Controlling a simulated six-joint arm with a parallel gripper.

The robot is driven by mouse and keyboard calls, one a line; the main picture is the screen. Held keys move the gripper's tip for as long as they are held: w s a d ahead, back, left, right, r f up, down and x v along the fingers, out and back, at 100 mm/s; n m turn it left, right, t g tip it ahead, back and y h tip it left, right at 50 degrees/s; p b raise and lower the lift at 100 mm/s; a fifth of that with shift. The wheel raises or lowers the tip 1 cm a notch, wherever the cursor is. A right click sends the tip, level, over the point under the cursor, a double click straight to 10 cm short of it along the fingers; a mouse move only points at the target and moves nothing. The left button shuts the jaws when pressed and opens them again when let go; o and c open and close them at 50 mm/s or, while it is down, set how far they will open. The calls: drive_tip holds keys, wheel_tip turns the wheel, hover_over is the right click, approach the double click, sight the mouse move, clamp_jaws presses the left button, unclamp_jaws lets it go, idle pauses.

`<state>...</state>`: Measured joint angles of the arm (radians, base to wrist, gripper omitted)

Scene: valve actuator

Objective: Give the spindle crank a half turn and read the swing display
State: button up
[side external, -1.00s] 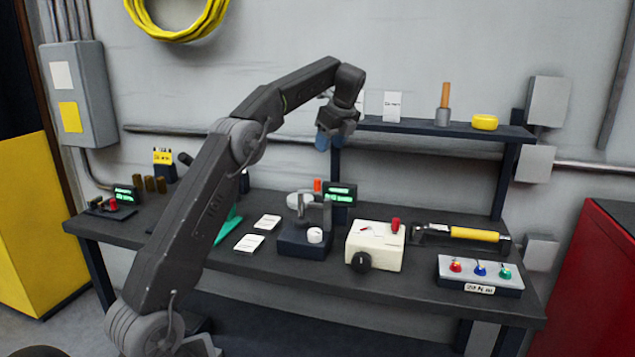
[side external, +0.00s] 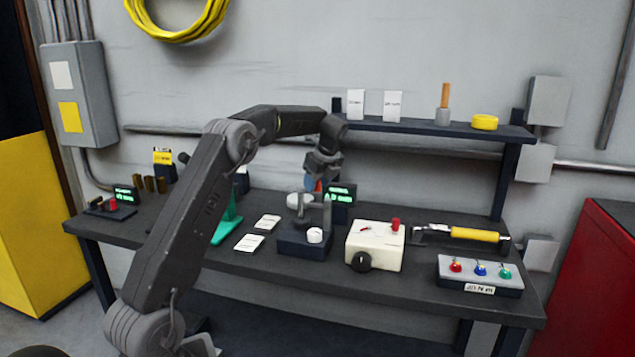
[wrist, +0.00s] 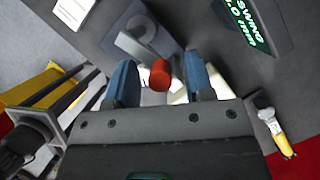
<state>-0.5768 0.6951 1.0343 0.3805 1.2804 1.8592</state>
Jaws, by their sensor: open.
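The spindle device is a dark block (side external: 296,247) with a grey upright bracket and a white knob, in the middle of the bench. A red-orange cylindrical handle (wrist: 160,75), which looks like the crank's grip, shows close up in the wrist view. My gripper (wrist: 160,82) is open, with one blue finger on each side of this handle and gaps to both. In the side external view my gripper (side external: 318,184) hangs over the device and partly hides the handle. The swing display (wrist: 247,22) reads SWING with a partly cut-off green value; it also stands behind the device (side external: 342,193).
Right of the device are a white box (side external: 375,250) with a red knob, a yellow-handled tool (side external: 472,235) and a button box (side external: 480,280). White cards (side external: 249,243) lie to the left. A shelf (side external: 440,128) is above the bench's back right.

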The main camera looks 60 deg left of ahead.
drive_tip(key=shift+c, duration=0.2)
clamp_jaws()
idle(0.3)
drive_tip(key=shift+w+a+n, duration=0.1)
drive_tip(key=shift+n, duration=0.2)
drive_tip(key=shift+w+a+n+g+h, duration=0.1)
drive_tip(key=shift+a+n+g+h, duration=0.25)
drive_tip(key=shift+n, duration=0.8)
drive_tip(key=shift+w+a+n+g+h, duration=0.15)
drive_tip(key=shift+a+n+g, duration=0.4)
drive_tip(key=shift+n, duration=0.55)
drive_tip(key=shift+w+a+n+g+h, duration=0.1)
drive_tip(key=shift+a+n+g+h, duration=0.3)
drive_tip(key=shift+n, duration=0.75)
drive_tip(key=shift+s+a, duration=0.1)
drive_tip(key=shift+a, duration=0.05)
